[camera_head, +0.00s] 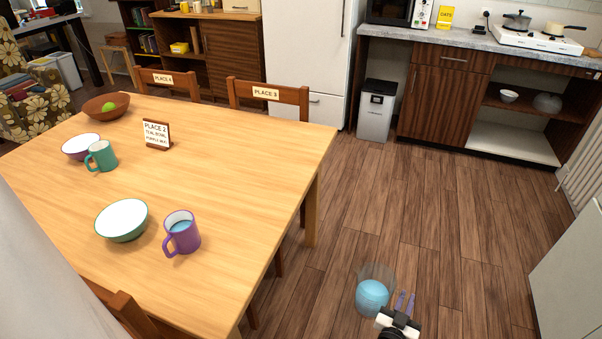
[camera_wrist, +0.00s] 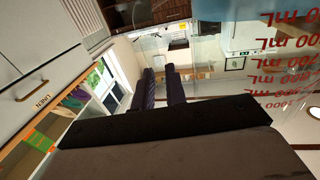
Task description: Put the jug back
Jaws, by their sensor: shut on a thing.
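The jug (camera_head: 373,292) is clear, with blue liquid in its lower part, and shows over the floor at the bottom right of centre in the head view. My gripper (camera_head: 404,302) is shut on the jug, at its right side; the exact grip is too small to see. In the wrist view the jug (camera_wrist: 285,85) fills the upper right, with red millilitre markings upside down. My gripper's dark fingers (camera_wrist: 162,88) also show there. The jug looks roughly upright in the head view.
The wooden table (camera_head: 235,150) at left bears a purple mug (camera_head: 182,235) with blue liquid, a green mug (camera_head: 102,157), several bowls and a PLACE 2 sign (camera_head: 157,134). The counter (camera_head: 470,40) with open shelves (camera_head: 530,105) stands at the back right. Floor between is clear.

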